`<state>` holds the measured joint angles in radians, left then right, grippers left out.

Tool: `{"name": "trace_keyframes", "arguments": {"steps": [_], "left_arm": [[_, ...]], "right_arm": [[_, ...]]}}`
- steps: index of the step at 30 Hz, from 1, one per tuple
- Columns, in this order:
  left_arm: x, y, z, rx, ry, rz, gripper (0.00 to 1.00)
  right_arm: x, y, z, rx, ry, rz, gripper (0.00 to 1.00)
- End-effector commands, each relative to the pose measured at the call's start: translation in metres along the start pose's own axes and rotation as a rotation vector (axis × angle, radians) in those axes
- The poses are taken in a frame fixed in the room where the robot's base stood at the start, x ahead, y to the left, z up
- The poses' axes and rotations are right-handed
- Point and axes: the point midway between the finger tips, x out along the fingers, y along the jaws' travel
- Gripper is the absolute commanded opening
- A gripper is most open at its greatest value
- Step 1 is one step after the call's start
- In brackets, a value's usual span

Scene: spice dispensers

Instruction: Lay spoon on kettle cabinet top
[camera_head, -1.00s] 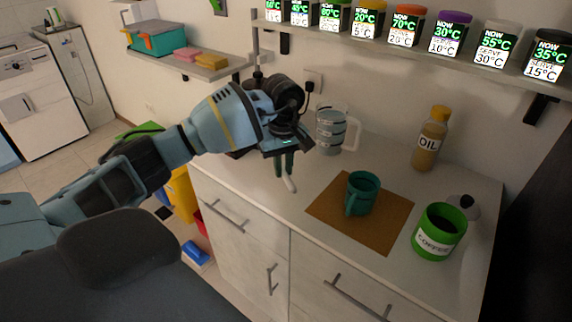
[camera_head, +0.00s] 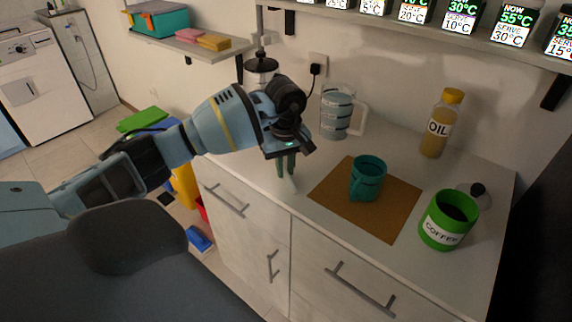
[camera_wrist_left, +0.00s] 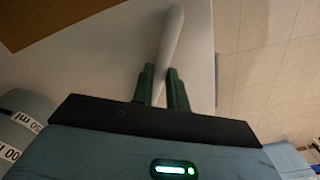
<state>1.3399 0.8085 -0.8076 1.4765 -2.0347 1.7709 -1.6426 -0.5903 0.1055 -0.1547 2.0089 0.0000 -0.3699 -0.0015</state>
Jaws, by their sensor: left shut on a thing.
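My left gripper (camera_head: 287,164) points down over the left front part of the white cabinet top (camera_head: 335,228). Its green fingers are shut on a pale spoon (camera_head: 294,184), of which only a short piece shows below the fingertips. In the left wrist view the spoon (camera_wrist_left: 171,40) sticks out beyond the fingers (camera_wrist_left: 162,86), above the white top near its edge. I cannot tell whether the spoon touches the top. My right gripper is not in view.
A teal mug (camera_head: 367,180) stands on a brown mat (camera_head: 397,206) to the right. A glass jug (camera_head: 337,112), an oil bottle (camera_head: 439,124) and a green coffee canister (camera_head: 447,220) stand on the same top. A shelf (camera_head: 425,38) with several labelled dispensers runs above.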

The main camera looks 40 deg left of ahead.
Motion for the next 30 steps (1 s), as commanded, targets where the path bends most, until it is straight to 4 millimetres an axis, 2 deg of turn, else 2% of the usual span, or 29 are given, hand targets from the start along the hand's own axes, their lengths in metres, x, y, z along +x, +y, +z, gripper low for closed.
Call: {"name": "trace_keyframes", "arguments": {"steps": [3,4,9,20,30], "left_arm": [[-0.001,0.000,0.000,0.000,0.000,0.001,0.00],[-0.001,0.000,0.000,0.000,0.000,0.001,0.19],[-0.001,0.000,0.000,0.000,0.000,0.001,0.40],[-0.007,0.001,0.000,0.000,0.000,0.002,0.40],[-0.057,0.001,0.000,0.001,0.002,0.003,0.40]], "right_arm": [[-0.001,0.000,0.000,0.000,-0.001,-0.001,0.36],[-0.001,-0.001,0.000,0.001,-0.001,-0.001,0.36],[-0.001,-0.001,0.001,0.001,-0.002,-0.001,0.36],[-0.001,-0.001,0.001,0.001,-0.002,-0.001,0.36],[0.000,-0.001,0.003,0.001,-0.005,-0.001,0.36]]}}
